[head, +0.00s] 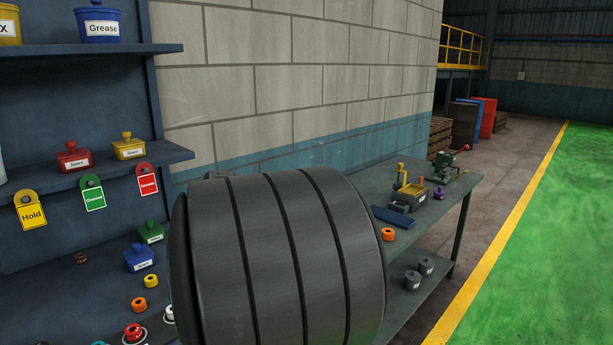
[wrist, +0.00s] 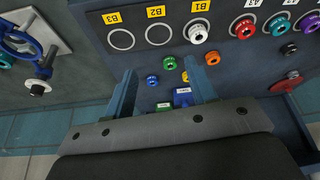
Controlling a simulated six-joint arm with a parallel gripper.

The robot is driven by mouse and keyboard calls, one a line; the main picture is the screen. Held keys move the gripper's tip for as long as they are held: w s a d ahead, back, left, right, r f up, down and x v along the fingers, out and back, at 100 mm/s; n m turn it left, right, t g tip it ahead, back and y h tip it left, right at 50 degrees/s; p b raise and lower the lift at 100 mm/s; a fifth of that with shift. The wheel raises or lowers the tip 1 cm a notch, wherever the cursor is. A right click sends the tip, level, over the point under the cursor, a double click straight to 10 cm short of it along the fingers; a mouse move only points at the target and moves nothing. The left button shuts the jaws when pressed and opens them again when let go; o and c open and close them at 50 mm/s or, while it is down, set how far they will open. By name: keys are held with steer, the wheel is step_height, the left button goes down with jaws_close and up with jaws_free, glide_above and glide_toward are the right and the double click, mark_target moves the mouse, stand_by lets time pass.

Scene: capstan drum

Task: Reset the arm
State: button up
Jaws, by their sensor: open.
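My gripper (wrist: 158,80) shows in the wrist view as two blue fingers standing well apart, with a dark grey body below them. It is open, and nothing is held between the fingers. Behind the gap, a green box (wrist: 182,90) and a blue box (wrist: 183,100) show, with a row of colored rings beyond. The gripper is not visible in the head view. There, a large dark grey grooved drum (head: 275,255) fills the lower middle and hides part of the bench and wall behind it.
Blue shelves (head: 100,175) at left carry labeled pots, including a red one (head: 74,160). Colored tags, including a yellow one (head: 31,212), hang from the shelf edge. A grey workbench (head: 450,188) at right holds small tools. The green floor (head: 560,240) at far right is clear.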

steer(key=w+a+f+m, duration=0.1)
steer(key=w+a, duration=0.1)
steer(key=a, duration=0.7)
steer(key=w+a+m, duration=0.2)
steer(key=w+a, duration=0.1)
steer(key=a, duration=0.6)
steer(key=shift+t+h, duration=0.4)
steer(key=s+a+f, duration=0.1)
steer(key=a+f, duration=0.1)
steer(key=a, duration=0.1)
steer(key=s+a+f, duration=0.1)
steer(key=a+f, duration=0.1)
steer(key=a, duration=0.1)
steer(key=s+a+f, duration=0.1)
steer(key=a+f, duration=0.1)
steer(key=a, duration=0.2)
steer(key=shift+s+a+f, duration=0.1)
steer(key=shift+f, duration=0.15)
steer(key=shift+s+a+f, duration=0.1)
steer(key=shift+a+f, duration=0.25)
steer(key=shift+f, duration=0.35)
